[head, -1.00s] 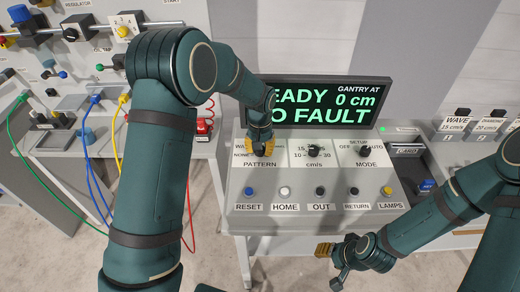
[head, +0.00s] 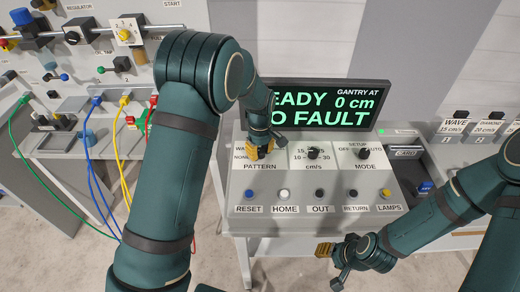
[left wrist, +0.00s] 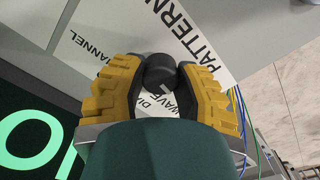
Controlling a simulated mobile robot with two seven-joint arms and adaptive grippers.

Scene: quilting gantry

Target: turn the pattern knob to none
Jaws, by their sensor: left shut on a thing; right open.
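The pattern knob (left wrist: 160,72) is a dark round knob on the white PATTERN label (left wrist: 192,32) of the sloping control panel (head: 300,215). My left gripper (head: 262,152) is at this knob, with its arm reaching over from the left. In the left wrist view its yellow fingers (left wrist: 160,85) are closed on both sides of the knob. The words WAVE and NONE show beside the gripper in the head view; the knob's pointer is hidden, so I cannot tell its setting. My right gripper (head: 328,252) is open and empty, in front of the panel at the right.
The speed knob (head: 313,153) and mode knob (head: 364,153) are to the right of the pattern knob. A row of push buttons (head: 285,194) lies below. The display (head: 330,104) behind reads "0 cm" and "NO FAULT", partly covered by my arm. Coloured cables (head: 120,150) hang at the left.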

